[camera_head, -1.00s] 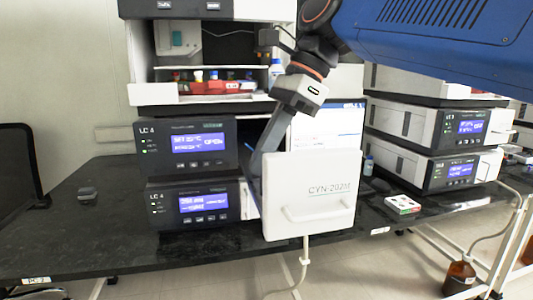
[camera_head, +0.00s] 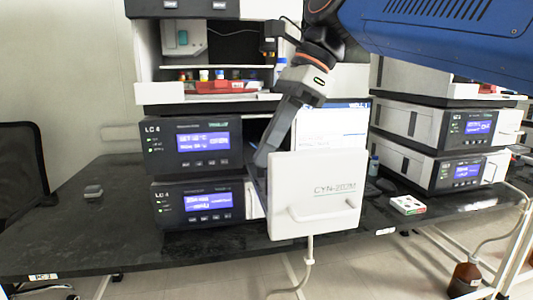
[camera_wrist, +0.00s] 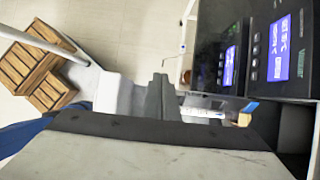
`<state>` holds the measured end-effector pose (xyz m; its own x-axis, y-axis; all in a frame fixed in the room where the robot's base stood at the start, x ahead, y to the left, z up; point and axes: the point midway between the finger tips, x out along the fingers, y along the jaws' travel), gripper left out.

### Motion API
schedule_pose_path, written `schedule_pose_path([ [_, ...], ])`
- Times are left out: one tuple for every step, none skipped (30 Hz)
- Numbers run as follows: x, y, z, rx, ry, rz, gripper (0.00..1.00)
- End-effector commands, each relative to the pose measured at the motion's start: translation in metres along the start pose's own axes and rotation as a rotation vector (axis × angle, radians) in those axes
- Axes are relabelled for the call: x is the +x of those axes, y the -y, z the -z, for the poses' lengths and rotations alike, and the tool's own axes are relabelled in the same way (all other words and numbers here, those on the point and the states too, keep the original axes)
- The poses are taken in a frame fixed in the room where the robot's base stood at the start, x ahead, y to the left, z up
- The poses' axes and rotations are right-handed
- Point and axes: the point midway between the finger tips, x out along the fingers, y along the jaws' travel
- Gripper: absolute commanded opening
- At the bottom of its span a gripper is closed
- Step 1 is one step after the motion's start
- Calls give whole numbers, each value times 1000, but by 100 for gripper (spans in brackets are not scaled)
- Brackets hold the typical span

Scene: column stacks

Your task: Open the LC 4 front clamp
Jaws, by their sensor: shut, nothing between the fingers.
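The LC 4 stack has an upper LC 4 unit (camera_head: 160,160) and a lower LC 4 unit (camera_head: 168,221), both with lit blue displays. The white door marked CYN (camera_head: 314,216) stands swung open at their right. My gripper (camera_head: 261,160) points down into the gap between the units and this door, its tip partly behind the door edge. In the wrist view my gripper (camera_wrist: 161,97) is shut and empty. A pale rod with a blue end (camera_wrist: 203,113) and a small tan piece (camera_wrist: 244,119) lie just right of the fingers. I cannot clearly make out the front clamp.
A white laptop-like screen (camera_head: 331,127) stands behind the door. Another stack of units (camera_head: 441,135) is on the right. A small box (camera_head: 407,205) lies on the black bench (camera_head: 95,235). Wooden crates (camera_wrist: 35,70) show on the floor in the wrist view.

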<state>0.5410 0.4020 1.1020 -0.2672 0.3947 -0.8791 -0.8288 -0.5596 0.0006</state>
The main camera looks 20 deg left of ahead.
Motion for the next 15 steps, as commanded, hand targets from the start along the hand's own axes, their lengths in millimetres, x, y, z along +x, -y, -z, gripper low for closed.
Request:
schedule_pose_path([
  [-2,0,-1,0,0,1,0],
  [-2,0,-1,0,0,1,0],
  [-3,0,-2,0,0,1,0],
  [-3,0,-2,0,0,1,0],
  [-4,0,-2,0,0,1,0],
  [-5,0,-1,0,0,1,0],
  [-6,0,0,0,0,1,0],
  [-8,0,0,0,0,2,0],
  [-11,-1,2,1,0,2,0],
  [-14,-2,4,1,0,2,0],
  [-17,-2,5,1,0,2,0],
  [-22,-3,8,2,1,3,0],
  [-26,-4,9,2,1,4,0],
  [-29,-4,11,2,0,3,0],
  [-34,-6,13,2,0,4,0],
])
